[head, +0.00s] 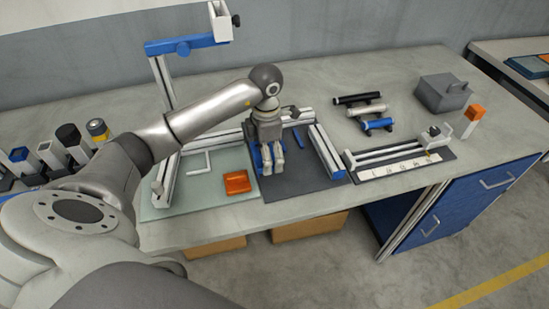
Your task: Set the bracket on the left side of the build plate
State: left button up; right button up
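A pale glass-like plate (212,198), which looks like the build plate, lies under a tall white-and-blue frame (163,82). On it are a white bent piece (207,156) at the middle and an orange block (237,182) at the right. I cannot tell which piece is the bracket. My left gripper (272,170) points down over the dark mat right of the plate, beside the orange block. Blue shows around its fingers, and I cannot tell whether that is a held part. The gripper's opening is too small to read. My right gripper is out of view.
White rails (327,152) edge the dark mat (300,185). Right of it stand a slider fixture (385,153), several cylinders (360,98), a grey block (443,93) and an orange-topped post (472,121). Several holders (75,145) crowd the left.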

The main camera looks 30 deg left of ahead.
pick_arm(q)
jog(key=w+f, duration=0.2)
jog(key=shift+w+d+f, duration=0.15)
jog(key=shift+d+f, duration=0.1)
jog(key=shift+f, duration=0.05)
jog(key=shift+w+d+f+p, duration=0.1)
jog(key=shift+f+p, duration=0.25)
jog(key=shift+p, duration=0.15)
notch_tip(320, 180, down, 2)
jog(key=shift+f+p, duration=0.1)
jog(key=shift+p, duration=0.5)
jog(key=shift+f, duration=0.25)
jog(key=o, duration=0.8)
jog(key=shift+f, duration=0.2)
jog(key=shift+c, duration=0.2)
jog(key=shift+o, duration=1)
